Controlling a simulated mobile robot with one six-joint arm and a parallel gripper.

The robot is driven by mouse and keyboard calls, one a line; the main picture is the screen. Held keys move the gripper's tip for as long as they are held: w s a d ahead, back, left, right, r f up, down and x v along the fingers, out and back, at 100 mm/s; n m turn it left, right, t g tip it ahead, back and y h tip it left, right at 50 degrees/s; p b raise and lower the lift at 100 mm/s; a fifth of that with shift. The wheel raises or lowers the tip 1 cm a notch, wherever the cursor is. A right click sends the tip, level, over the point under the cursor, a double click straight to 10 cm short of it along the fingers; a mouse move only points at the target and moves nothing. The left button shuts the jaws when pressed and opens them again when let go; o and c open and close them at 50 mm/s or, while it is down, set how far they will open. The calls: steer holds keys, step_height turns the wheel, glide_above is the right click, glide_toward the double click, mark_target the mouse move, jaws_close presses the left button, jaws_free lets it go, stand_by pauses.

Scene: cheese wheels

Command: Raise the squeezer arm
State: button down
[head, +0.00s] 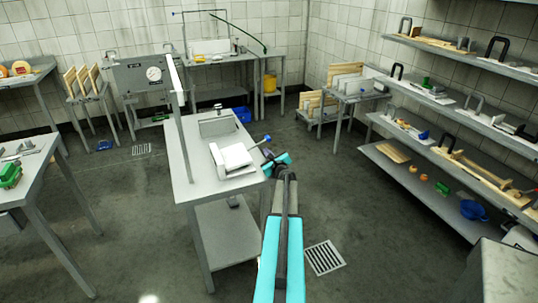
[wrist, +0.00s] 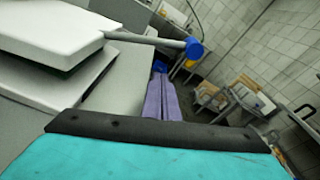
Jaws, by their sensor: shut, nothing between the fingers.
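The squeezer (head: 233,158) is a white block with a flat white top plate on the grey metal table. A grey handle with a blue knob (head: 267,138) sticks out from its right side. In the wrist view the white plate (wrist: 55,30) fills the upper left, and the handle runs right to the blue knob (wrist: 194,48). The plate lies low and nearly flat over its base. My gripper (head: 267,153) is beside the squeezer, near the knob. Its purple fingers (wrist: 160,78) are shut and empty. In the wrist view the knob appears just beyond the fingertips; contact cannot be told.
The grey table (head: 185,172) also bears a metal bin (head: 216,123) behind the squeezer and an upright post (head: 183,125) at its left. Shelves (head: 440,185) with tools line the right wall. A floor drain (head: 325,257) lies in open floor right of my arm.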

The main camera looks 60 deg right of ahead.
steer(key=shift+w+a+r+p, duration=0.1)
steer(key=shift+a+r+p, duration=0.2)
steer(key=shift+r, duration=0.3)
steer(key=shift+w+a+r+p, duration=0.1)
steer(key=shift+a+r+p, duration=0.1)
steer(key=shift+r+p, duration=0.35)
steer(key=shift+a+r+p, duration=0.25)
steer(key=shift+r, duration=0.45)
steer(key=shift+r, duration=0.15)
